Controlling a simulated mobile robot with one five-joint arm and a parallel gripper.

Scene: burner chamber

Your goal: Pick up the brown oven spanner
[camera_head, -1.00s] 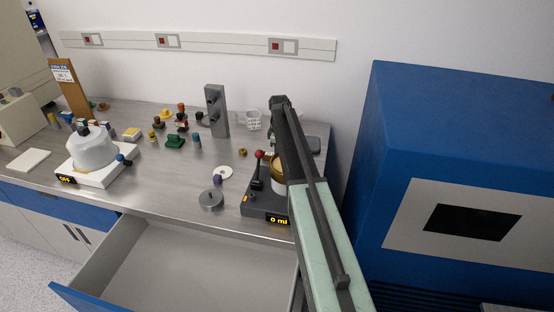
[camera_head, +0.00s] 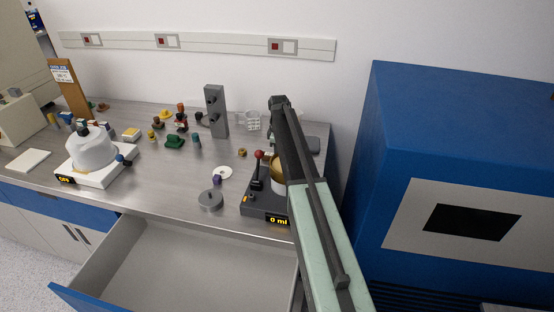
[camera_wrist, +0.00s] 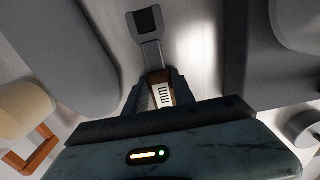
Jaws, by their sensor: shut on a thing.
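In the wrist view, my gripper (camera_wrist: 163,94) is shut on a tool with a brown part and a white label marked "mm". I take this for the brown oven spanner (camera_wrist: 181,91). Its grey shaft and square-ended head (camera_wrist: 147,24) point away from the gripper, towards the top of the picture. The rest of the tool is hidden by the jaws and wrist.
A dark device reading "0 ml" (camera_head: 262,207) with a red-knobbed lever stands left of my arm. A grey stand (camera_head: 216,112) is at the back. An open drawer (camera_head: 180,265) juts out in front. A large blue cabinet (camera_head: 460,110) is close on the right.

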